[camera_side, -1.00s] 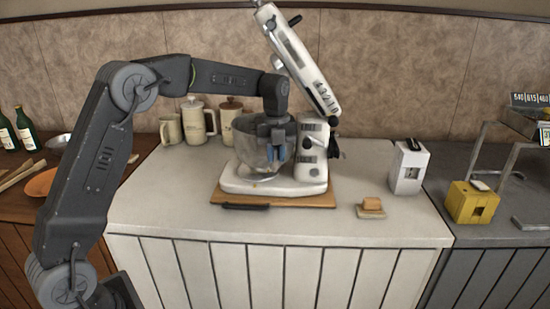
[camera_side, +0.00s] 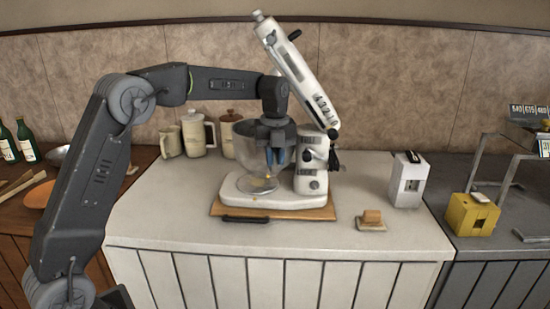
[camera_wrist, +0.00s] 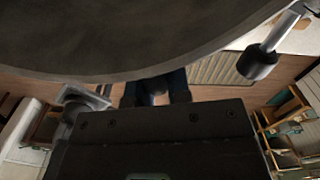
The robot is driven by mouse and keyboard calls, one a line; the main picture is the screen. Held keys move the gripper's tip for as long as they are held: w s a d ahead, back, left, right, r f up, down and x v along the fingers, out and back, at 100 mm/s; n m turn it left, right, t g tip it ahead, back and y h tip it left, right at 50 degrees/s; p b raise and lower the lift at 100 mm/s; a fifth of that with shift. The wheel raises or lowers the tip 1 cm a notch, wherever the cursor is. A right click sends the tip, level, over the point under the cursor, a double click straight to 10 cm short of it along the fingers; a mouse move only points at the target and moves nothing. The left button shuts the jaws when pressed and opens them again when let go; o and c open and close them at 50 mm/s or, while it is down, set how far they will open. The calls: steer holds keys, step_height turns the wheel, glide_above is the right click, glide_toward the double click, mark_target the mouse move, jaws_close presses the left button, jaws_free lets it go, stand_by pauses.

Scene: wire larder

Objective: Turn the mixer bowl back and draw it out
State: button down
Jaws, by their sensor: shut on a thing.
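The white stand mixer (camera_side: 311,165) stands on a wooden board (camera_side: 285,214) on the pale counter, its head (camera_side: 300,69) tilted up. My gripper (camera_side: 276,157) is at the bowl's near side, pointing down, shut on the bowl. In the wrist view my gripper's dark fingers (camera_wrist: 156,93) meet the edge of a large grey curved surface, likely the bowl (camera_wrist: 140,40). The exact grip is hidden.
Several canisters (camera_side: 195,135) stand behind and left of the mixer. A white box (camera_side: 408,180), a yellow box (camera_side: 472,214) and a small block on a pad (camera_side: 371,221) lie to the right. The counter left of the board is clear.

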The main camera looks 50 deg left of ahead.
steer(key=shift+r, duration=2.05)
steer(key=s+a+f+n, duration=0.1)
steer(key=s+a+n, duration=0.7)
steer(key=s+a, duration=0.4)
steer(key=s+a+f+n, duration=0.2)
steer(key=s+a+n, duration=0.6)
steer(key=a, duration=0.6)
steer(key=w+d+f, duration=0.5)
steer(key=w+f, duration=0.4)
steer(key=f, duration=0.1)
steer(key=shift+w+f+m, duration=0.15)
steer(key=shift+f+m, duration=0.1)
steer(key=shift+m, duration=0.05)
